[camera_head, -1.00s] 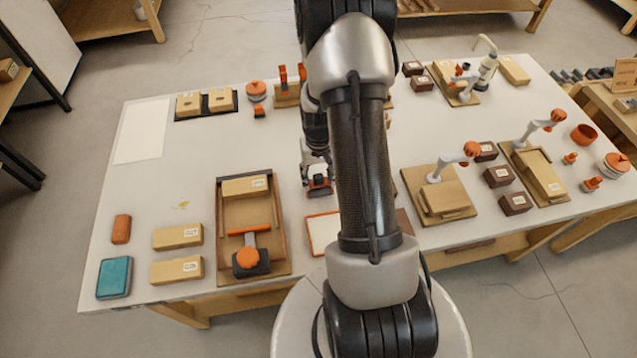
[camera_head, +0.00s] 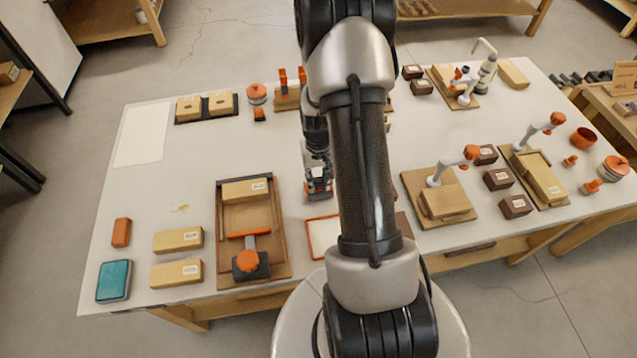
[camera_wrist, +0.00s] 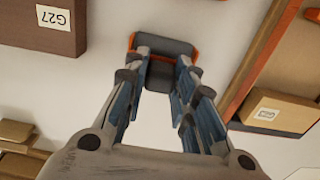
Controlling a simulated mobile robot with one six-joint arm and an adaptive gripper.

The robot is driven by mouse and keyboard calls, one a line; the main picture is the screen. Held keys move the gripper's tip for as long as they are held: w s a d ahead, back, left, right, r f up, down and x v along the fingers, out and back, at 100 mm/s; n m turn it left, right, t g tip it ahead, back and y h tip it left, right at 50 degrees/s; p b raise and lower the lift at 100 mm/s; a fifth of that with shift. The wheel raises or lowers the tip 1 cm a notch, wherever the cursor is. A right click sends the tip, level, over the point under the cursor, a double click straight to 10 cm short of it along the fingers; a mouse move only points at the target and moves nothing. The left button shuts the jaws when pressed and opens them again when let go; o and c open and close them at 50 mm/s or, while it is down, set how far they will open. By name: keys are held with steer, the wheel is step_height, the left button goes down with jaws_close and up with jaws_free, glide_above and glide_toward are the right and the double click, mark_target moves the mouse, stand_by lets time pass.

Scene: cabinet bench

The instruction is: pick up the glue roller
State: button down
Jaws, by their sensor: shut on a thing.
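The glue roller (camera_wrist: 165,46) is a small dark grey piece with orange edges at the top middle of the wrist view. My gripper (camera_wrist: 162,75) has its two fingers closed on its grey body from both sides. In the head view my gripper (camera_head: 318,180) is low over the white table, left of my arm, with the glue roller (camera_head: 318,192) showing between and below the fingers. The roller appears at table level; I cannot tell whether it touches the table. Its underside is hidden.
A wooden tray (camera_head: 224,262) with a tan block and an orange-handled tool stands left of my gripper. An orange-framed white pad (camera_head: 322,236) lies nearer me. A brown labelled box (camera_wrist: 45,25) is at upper left in the wrist view.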

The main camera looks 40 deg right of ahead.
steer(key=shift+r, duration=0.1)
step_height(320, 180, up, 20)
steer(key=p, duration=0.5)
steer(key=shift+p, duration=0.35)
